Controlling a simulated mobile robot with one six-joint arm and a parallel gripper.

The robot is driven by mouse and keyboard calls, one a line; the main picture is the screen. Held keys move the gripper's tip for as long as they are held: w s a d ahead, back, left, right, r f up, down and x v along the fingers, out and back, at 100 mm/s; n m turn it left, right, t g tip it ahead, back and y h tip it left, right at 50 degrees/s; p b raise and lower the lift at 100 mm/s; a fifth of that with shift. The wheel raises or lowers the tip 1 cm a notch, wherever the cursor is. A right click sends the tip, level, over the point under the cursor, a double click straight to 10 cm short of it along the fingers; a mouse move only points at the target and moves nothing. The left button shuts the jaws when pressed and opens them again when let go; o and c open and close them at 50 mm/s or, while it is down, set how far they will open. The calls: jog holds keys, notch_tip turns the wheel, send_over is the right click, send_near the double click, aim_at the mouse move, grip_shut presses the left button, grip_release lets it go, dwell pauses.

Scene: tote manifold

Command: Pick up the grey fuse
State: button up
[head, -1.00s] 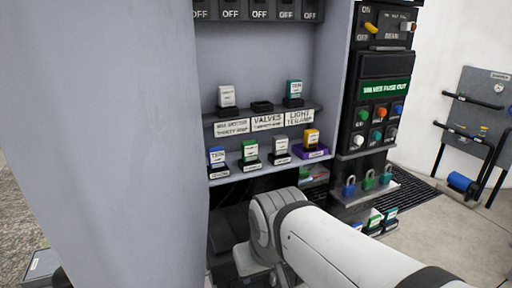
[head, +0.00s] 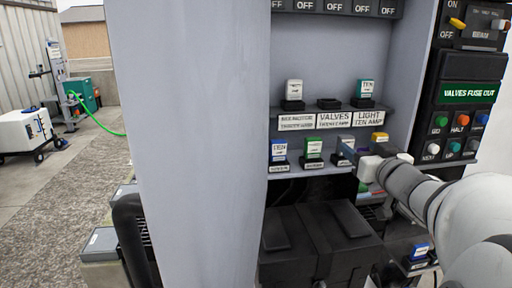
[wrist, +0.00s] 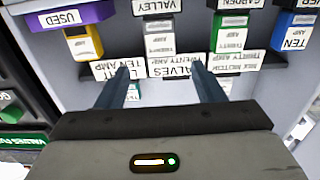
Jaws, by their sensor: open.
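A pale grey fuse stands in the holder marked VALLEY (wrist: 158,8) on the lower shelf, third from left. In the wrist view the grey fuse (wrist: 160,43) lies in line with the gap between my fingers. My gripper (wrist: 160,70) is open and empty. In the head view my gripper (head: 355,158) is at the lower shelf and partly hides that fuse (head: 346,142). Whether the fingers touch it I cannot tell. A second pale fuse (head: 294,89) stands on the upper shelf at the left.
A blue fuse (head: 279,150) and a green fuse (head: 314,148) stand left of the grey one. A teal fuse (head: 367,89) stands above, beside the empty VALVES holder (head: 329,103).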

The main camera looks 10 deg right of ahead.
aim_at(348, 141)
jog(key=w, duration=0.5)
jog(key=w+p, duration=0.1)
jog(key=w, duration=0.1)
jog(key=shift+w+a+f, duration=0.2)
jog(key=shift+w+f, duration=0.05)
jog(key=shift+w, duration=0.15)
jog(key=shift+c, duration=0.2)
jog(key=c, duration=1)
notch_tip(348, 141, up, 10)
jog(key=shift+r+p, duration=0.1)
jog(key=shift+p, duration=0.75)
jog(key=shift+r+p, duration=0.3)
jog(key=shift+p, duration=0.3)
jog(key=shift+f, duration=0.1)
